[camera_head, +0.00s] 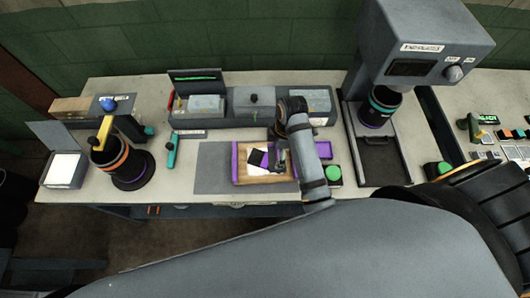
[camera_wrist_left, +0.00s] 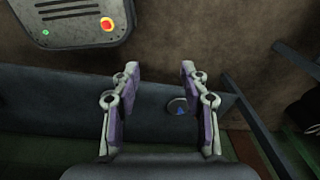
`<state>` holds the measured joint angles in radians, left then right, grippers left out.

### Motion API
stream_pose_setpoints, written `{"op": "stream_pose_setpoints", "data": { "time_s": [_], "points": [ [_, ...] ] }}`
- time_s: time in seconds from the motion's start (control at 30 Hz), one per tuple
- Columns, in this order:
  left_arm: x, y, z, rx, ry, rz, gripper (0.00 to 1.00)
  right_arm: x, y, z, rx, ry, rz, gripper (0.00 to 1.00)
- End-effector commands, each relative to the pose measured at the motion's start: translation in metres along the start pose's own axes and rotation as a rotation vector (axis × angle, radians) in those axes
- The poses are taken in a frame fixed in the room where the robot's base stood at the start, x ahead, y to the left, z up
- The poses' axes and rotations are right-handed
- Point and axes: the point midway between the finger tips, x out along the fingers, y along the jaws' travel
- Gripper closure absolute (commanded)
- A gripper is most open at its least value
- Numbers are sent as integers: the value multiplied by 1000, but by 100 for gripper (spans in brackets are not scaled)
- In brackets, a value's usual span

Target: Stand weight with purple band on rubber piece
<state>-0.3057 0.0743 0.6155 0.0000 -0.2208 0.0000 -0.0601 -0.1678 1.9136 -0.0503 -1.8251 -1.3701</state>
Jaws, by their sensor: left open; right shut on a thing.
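My right gripper (camera_head: 275,160) points down over a wooden tray (camera_head: 240,178) with purple edges. It is shut on a small dark thing that the fingers mostly hide; I cannot tell whether it is the weight with the purple band. A white piece (camera_head: 256,170) and a dark and purple patch (camera_head: 256,156) lie in the tray beside the fingers. I cannot tell which is the rubber piece. My left gripper (camera_wrist_left: 160,100) is open and empty in the left wrist view, over the floor. It does not show in the head view.
The tray rests on a grey mat (camera_head: 212,175). A press (camera_head: 400,70) stands to the right, with a dark banded cylinder (camera_head: 376,112) under it. A stand with an orange-banded cylinder (camera_head: 110,156) is at the left. Grey boxes (camera_head: 255,100) line the back. A green button (camera_head: 333,173) sits right of the tray.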

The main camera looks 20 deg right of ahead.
Motion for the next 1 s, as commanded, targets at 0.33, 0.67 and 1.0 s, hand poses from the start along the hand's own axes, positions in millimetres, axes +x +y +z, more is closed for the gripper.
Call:
{"op": "stream_pose_setpoints", "data": {
  "time_s": [0.33,0.67,1.0],
  "points": [
    [0,-10,-11,4,16,-12,55,56,38,-24,0,-1,2,75],
    [0,-1,-9,0,13,-2,55,79,42,-25,0,-2,-1,75],
    [0,-2,-8,1,11,-3,55,95,43,-24,1,0,3,75]
  ]
}}
